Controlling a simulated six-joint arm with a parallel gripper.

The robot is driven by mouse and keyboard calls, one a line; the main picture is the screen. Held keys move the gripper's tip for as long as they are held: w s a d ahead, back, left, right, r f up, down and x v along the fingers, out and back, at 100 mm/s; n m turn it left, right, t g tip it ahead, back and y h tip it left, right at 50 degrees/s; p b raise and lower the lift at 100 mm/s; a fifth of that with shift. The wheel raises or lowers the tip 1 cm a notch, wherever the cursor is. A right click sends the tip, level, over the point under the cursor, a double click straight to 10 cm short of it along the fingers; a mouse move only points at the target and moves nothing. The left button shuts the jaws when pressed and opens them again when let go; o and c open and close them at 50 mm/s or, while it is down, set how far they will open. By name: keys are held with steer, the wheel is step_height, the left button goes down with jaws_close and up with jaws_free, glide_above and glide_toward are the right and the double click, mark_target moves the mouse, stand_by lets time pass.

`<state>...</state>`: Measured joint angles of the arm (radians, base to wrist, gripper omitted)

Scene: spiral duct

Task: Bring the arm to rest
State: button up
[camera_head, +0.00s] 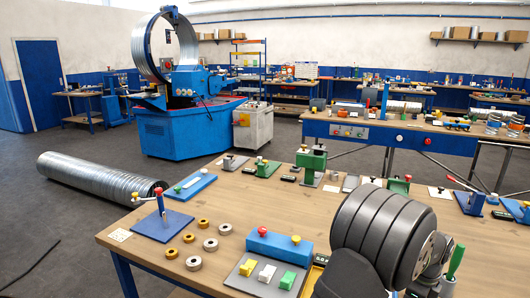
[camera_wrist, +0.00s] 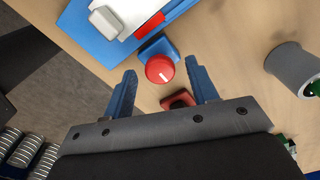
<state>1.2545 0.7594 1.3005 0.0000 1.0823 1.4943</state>
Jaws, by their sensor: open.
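My gripper (camera_wrist: 160,70) shows in the wrist view with its two blue fingers spread apart. Nothing is held between them. A round red knob (camera_wrist: 160,69) on a blue base lies below, in line with the gap between the fingertips; I cannot tell how far below. A small red piece with a dark top (camera_wrist: 178,99) shows between the fingers nearer the palm. In the head view my gripper's fingers are not visible. A large dark grey ribbed body, apparently part of my arm, covers the right front of the wooden table (camera_head: 260,207).
A blue plate with a white card and grey block (camera_wrist: 104,21) and a grey cylinder (camera_wrist: 293,68) lie beside the gripper. The table holds a red-handled lever stand (camera_head: 162,220), several rings (camera_head: 194,262) and a blue block (camera_head: 278,243). A spiral duct (camera_head: 100,178) lies on the floor.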

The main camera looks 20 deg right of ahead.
steer(key=shift+f, duration=0.2)
steer(key=shift+r, duration=0.1)
step_height(320, 180, up, 18)
steer(key=f, duration=0.1)
step_height(320, 180, down, 17)
steer(key=shift+r, duration=0.15)
steer(key=shift+f, duration=0.3)
steer(key=n, duration=0.4)
steer(key=shift+r, duration=0.1)
steer(key=n, duration=0.4)
steer(key=shift+n, duration=0.4)
steer(key=n, duration=0.3)
steer(key=shift+n, duration=2.4)
